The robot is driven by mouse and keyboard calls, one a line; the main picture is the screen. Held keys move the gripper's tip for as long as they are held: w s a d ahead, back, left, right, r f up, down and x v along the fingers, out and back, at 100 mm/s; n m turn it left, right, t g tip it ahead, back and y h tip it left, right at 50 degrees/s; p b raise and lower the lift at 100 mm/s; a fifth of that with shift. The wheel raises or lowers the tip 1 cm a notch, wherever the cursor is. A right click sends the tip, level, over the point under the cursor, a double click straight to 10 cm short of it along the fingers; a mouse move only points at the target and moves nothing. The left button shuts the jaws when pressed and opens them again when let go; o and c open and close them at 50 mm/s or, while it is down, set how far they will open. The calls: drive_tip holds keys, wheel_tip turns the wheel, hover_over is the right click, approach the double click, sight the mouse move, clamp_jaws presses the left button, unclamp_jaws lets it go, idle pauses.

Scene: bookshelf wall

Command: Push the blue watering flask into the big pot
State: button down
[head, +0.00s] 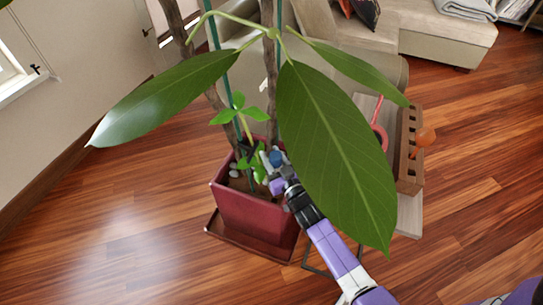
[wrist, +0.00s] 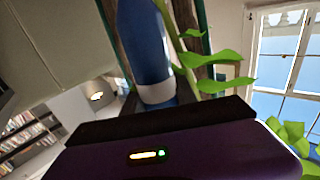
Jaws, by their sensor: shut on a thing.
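The big pot (head: 245,215) is dark red and square, and it stands on a red saucer (head: 250,247) on the floor. A tall plant with large leaves grows from it. My gripper (head: 275,170) is over the right part of the pot's opening, partly hidden by leaves. It is shut on the blue watering flask (head: 277,157). In the wrist view the flask (wrist: 145,45) is blue with a pale band low down, and it rises from the dark gripper edge (wrist: 160,115) close to the plant's stem. The flask's lower end is hidden, so I cannot tell whether it touches the soil.
A big leaf (head: 335,145) hangs over my arm's right side. Small green leaves (wrist: 215,70) are next to the flask. A small table (head: 408,215) with a brown block holder (head: 408,150) and a red-handled item (head: 378,130) stands at right. Open floor lies left and front.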

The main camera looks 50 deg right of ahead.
wheel_tip(320, 180, up, 12)
drive_tip(key=p, duration=1)
drive_tip(key=shift+p, duration=0.3)
idle(0.5)
